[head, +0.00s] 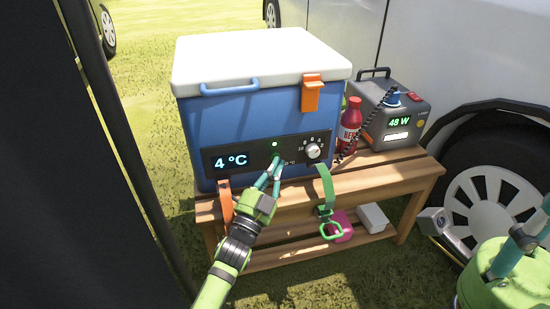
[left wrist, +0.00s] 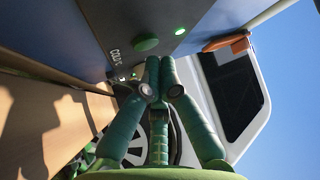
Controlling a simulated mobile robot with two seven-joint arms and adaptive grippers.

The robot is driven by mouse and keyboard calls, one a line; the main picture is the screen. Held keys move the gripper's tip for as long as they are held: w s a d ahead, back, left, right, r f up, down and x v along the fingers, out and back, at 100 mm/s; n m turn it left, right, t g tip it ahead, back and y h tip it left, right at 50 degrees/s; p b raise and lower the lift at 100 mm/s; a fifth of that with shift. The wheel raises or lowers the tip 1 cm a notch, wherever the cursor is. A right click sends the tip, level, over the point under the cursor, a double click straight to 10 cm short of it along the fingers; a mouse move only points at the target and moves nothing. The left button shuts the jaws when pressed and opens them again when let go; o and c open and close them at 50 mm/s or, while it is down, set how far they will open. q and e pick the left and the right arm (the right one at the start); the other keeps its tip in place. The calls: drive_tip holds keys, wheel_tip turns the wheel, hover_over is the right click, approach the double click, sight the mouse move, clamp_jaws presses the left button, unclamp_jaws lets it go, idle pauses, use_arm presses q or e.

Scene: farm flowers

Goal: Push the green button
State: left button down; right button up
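The green button (left wrist: 146,43) is a small round knob on the dark control panel (head: 232,147) of the blue cooler (head: 222,119). In the head view the button (head: 276,153) shows small, just below a lit green light (head: 275,144). My left gripper (head: 275,167) is in front of the panel with its fingertips just below the button. In the left wrist view the fingertips (left wrist: 160,62) are together, empty, and appear a little apart from the button. A green and teal part at the lower right of the head view looks like my right gripper (head: 520,245), cut off by the edge.
The cooler stands on a wooden bench (head: 375,172). A display (head: 232,162) and a dial (head: 313,151) flank the button. A red bottle (head: 350,128) and a grey power station (head: 398,120) stand to the right. A green strap (head: 326,188) hangs over the bench front.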

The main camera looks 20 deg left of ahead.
idle(0.5)
use_arm(q)
drive_tip(key=shift+w+a, duration=0.25)
drive_tip(key=shift+w, duration=0.15)
idle(0.4)
drive_tip(key=shift+s+d+p, duration=0.25)
drive_tip(key=shift+s+p, duration=0.1)
drive_tip(key=shift+s, duration=0.05)
drive_tip(key=shift+s+d+r+p, duration=0.1)
drive_tip(key=shift+s+d+p, duration=0.3)
drive_tip(key=shift+s, duration=0.15)
drive_tip(key=s+d, duration=0.1)
drive_tip(key=s+p, duration=0.1)
drive_tip(key=s+d, duration=0.1)
drive_tip(key=s, duration=0.1)
drive_tip(key=shift+d+p, duration=0.3)
drive_tip(key=shift+p, duration=0.1)
